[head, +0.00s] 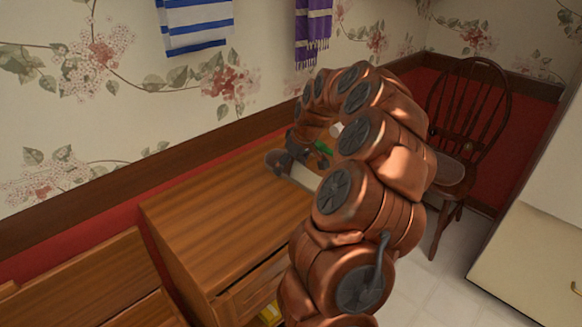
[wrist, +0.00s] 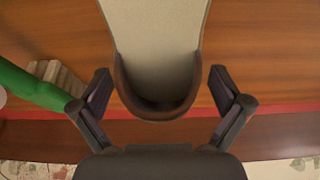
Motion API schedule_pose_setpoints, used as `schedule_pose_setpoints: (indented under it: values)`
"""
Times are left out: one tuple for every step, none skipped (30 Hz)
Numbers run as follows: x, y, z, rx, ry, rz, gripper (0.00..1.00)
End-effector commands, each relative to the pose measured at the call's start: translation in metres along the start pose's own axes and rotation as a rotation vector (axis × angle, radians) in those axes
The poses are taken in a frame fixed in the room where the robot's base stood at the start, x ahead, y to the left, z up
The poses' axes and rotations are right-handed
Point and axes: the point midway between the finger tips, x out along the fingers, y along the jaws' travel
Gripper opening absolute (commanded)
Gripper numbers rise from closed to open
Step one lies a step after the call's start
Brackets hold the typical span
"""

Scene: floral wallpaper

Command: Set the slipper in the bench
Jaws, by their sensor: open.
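The slipper (wrist: 158,50) fills the middle of the wrist view, with a pale beige insole and a rounded brown rim at its near end. It lies over a brown wooden surface. My gripper (wrist: 160,76) is open, with one finger on each side of the slipper's rounded end and a visible gap on both sides. In the head view my copper arm hides most of the gripper area above the wooden cabinet (head: 205,225). A wooden piece (head: 85,275) at the lower left may be the bench; only part of it shows.
A green object (wrist: 35,88) lies left of the slipper, next to a pale ridged item (wrist: 58,75). The cabinet's front drawer (head: 250,290) is partly open with something yellow inside. A wooden chair (head: 470,110) stands at the right. The cabinet's left top is clear.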

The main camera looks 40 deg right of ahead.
Motion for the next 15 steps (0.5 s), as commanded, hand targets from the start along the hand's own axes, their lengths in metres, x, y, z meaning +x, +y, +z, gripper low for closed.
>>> schedule_pose_setpoints:
  values:
    - [-0.0003, 0.0001, -0.0001, 0.000, 0.001, 0.000, 1.00]
    - [-0.0004, 0.0001, -0.0002, 0.000, 0.001, 0.001, 1.00]
    - [-0.0004, 0.0001, -0.0002, 0.000, 0.001, 0.000, 1.00]
    - [-0.0005, 0.0000, -0.0002, 0.000, 0.001, 0.000, 1.00]
    - [-0.0005, 0.0001, -0.0002, 0.000, 0.001, 0.000, 0.97]
    - [-0.0005, 0.0000, -0.0002, 0.000, 0.001, 0.000, 0.93]
    - [-0.0005, 0.0000, -0.0002, 0.000, 0.000, 0.000, 0.90]
    - [-0.0006, 0.0000, -0.0002, 0.000, 0.001, 0.000, 0.86]
    - [-0.0006, -0.0001, -0.0003, 0.000, 0.001, 0.000, 0.82]
    - [-0.0006, -0.0001, -0.0003, 0.000, 0.000, 0.000, 0.79]
    - [-0.0006, -0.0001, -0.0003, 0.000, 0.000, 0.000, 0.76]
    - [-0.0006, -0.0001, -0.0003, 0.000, 0.000, 0.000, 0.72]
    - [-0.0006, -0.0001, -0.0003, 0.000, 0.000, 0.000, 0.69]
    - [-0.0006, -0.0001, -0.0003, 0.000, 0.000, 0.000, 0.66]
    - [-0.0006, -0.0001, -0.0003, 0.000, 0.000, 0.000, 0.61]
